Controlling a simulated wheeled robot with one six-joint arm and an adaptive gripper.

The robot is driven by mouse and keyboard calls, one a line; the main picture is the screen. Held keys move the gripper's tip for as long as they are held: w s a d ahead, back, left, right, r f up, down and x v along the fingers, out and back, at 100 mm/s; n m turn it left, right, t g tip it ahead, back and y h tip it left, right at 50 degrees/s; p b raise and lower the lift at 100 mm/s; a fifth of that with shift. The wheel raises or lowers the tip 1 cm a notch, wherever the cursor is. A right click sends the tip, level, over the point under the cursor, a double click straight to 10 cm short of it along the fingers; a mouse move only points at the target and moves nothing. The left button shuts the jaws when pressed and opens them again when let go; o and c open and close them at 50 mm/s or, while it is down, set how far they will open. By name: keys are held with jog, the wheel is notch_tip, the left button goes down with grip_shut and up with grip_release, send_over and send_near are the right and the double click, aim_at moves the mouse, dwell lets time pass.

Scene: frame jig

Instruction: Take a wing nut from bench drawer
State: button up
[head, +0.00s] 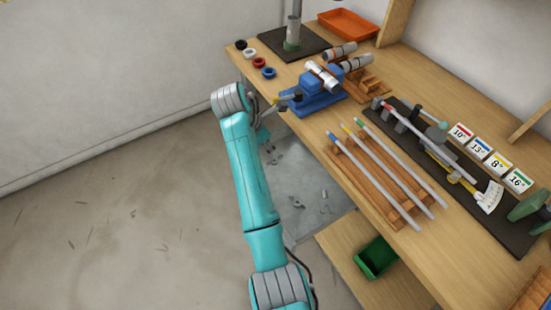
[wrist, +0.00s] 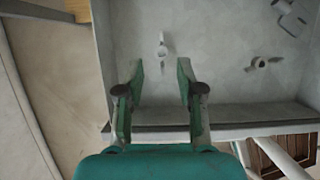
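The bench drawer (head: 318,172) is grey and open below the bench edge, with small grey metal pieces lying in it. In the wrist view its grey front wall (wrist: 240,116) crosses behind my gripper (wrist: 160,72). My gripper is open, its two green fingers apart with nothing between the pads. A wing nut (wrist: 162,50) lies on the drawer floor just beyond the fingertips, roughly centred between them. Another wing nut (wrist: 263,63) lies to the right. In the head view my gripper (head: 268,150) is over the drawer's left part; a loose metal piece (head: 296,202) lies near its front.
The wooden bench top (head: 310,125) rises beside the drawer, carrying a blue vise (head: 322,90) and a wooden rack (head: 375,180) of rods. A green bin (head: 376,258) sits on a lower shelf. A larger grey piece (wrist: 293,18) lies at the drawer's upper right in the wrist view.

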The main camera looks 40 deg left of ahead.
aim_at(278, 159)
jog(key=shift+x, duration=3.85)
jog(key=shift+d, duration=0.1)
grip_shut()
